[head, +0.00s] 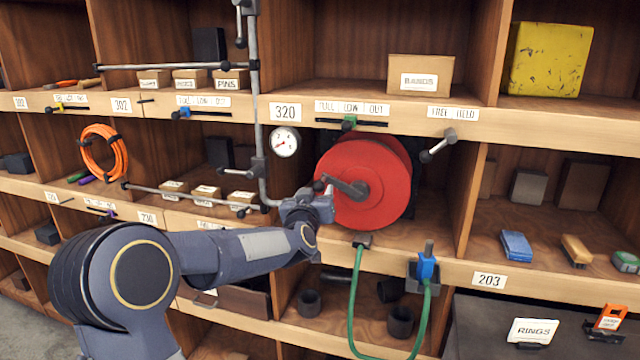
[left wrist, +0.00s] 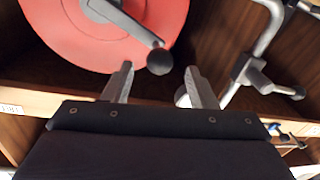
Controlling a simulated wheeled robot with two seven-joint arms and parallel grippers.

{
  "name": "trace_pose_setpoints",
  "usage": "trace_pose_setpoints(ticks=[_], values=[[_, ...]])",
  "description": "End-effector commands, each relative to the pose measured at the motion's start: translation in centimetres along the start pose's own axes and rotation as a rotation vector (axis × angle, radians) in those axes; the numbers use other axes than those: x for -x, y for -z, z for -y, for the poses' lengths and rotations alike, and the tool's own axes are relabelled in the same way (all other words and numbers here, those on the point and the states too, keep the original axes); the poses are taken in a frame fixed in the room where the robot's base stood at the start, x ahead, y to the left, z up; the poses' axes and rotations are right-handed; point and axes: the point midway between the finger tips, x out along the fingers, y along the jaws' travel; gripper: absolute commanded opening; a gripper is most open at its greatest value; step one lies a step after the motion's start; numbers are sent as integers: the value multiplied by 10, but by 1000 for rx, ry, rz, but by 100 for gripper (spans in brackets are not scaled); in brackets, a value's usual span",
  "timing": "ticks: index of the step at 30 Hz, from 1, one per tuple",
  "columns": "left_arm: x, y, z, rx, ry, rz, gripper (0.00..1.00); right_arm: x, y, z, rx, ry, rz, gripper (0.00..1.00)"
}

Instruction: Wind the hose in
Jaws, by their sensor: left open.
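The red hose reel (head: 385,200) stands in the middle compartment, with a grey crank (head: 345,187) on its face. In the left wrist view, the reel (left wrist: 60,30) shows its crank arm (left wrist: 115,15) ending in a dark round knob (left wrist: 159,62). My left gripper (head: 326,188) is at the reel's left edge, by the crank's end. In the left wrist view its open fingers (left wrist: 158,76) point at the knob, which lies just beyond and between the tips. The green hose (head: 354,300) hangs from an outlet below the reel and loops up to a blue nozzle (head: 427,268) in a grey holder.
A grey pipe (head: 256,90) with a round gauge (head: 285,142) runs down left of the reel, close to my gripper. Above the reel are a slider with a green knob (head: 349,122) and a lever (head: 438,145). Shelf edges border the compartment.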

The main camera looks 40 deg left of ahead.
Motion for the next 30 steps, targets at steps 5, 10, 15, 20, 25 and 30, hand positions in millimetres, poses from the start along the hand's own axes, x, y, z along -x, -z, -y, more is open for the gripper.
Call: trace_pose_setpoints(ticks=[5,10,15,20,25,30], values=[[-30,1,-1,0,-1,5,52,11,6,5,0,0,0,30],[-53,1,0,1,-1,3,52,17,9,8,0,0,0,30],[-63,0,0,0,-2,3,52,19,10,9,0,0,0,30],[-64,-1,0,0,-2,3,52,19,9,8,0,0,0,30],[-64,-1,-1,0,-2,3,41,18,9,8,0,0,0,30],[-64,-1,-1,0,-3,3,19,18,9,8,0,0,0,30]])
